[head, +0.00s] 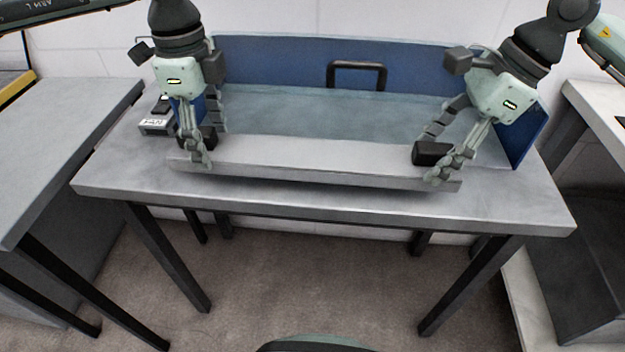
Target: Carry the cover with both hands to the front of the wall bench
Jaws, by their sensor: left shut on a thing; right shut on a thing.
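The cover (310,156) looks like a wide, light grey slab, level across the table (330,207). A shadow shows under its front edge, and I cannot tell whether it touches the table. My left gripper (209,142) is shut on the cover's left end, at a small black block. My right gripper (433,155) is shut on its right end, at another black block (430,151). The fingers partly hide both grip points. I cannot tell which bench is the wall bench.
Blue panels (270,62) stand behind and at the right of the cover; a black handle (357,65) shows at the back. A small labelled box (156,124) sits at the table's left. Other benches stand left (60,130) and right (590,105).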

